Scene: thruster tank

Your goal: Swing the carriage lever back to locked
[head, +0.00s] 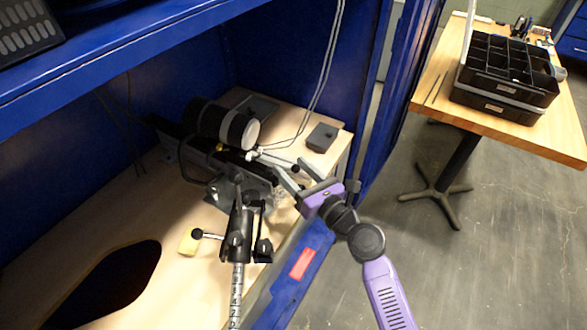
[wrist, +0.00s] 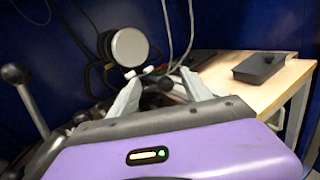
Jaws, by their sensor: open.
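A thin lever with a black ball knob (head: 295,167) sticks out to the right from the carriage mechanism (head: 225,180), below a black cylinder with a pale end face (head: 243,131). My gripper (head: 288,165) is open, with its two grey fingers around the knob end of this lever. In the wrist view the knob (wrist: 165,83) shows between the fingertips (wrist: 160,76); I cannot tell whether either finger touches it. A second lever with a black ball (head: 197,233) points left, lower on the assembly. No label shows which one is the carriage lever.
A black box (head: 322,137) lies on the wooden bench right of the mechanism. A scaled rail (head: 237,292) runs toward the front. Blue cabinet walls (head: 300,60) and an upper shelf enclose the bench. A table with a black organizer (head: 505,70) stands at right, with open floor before it.

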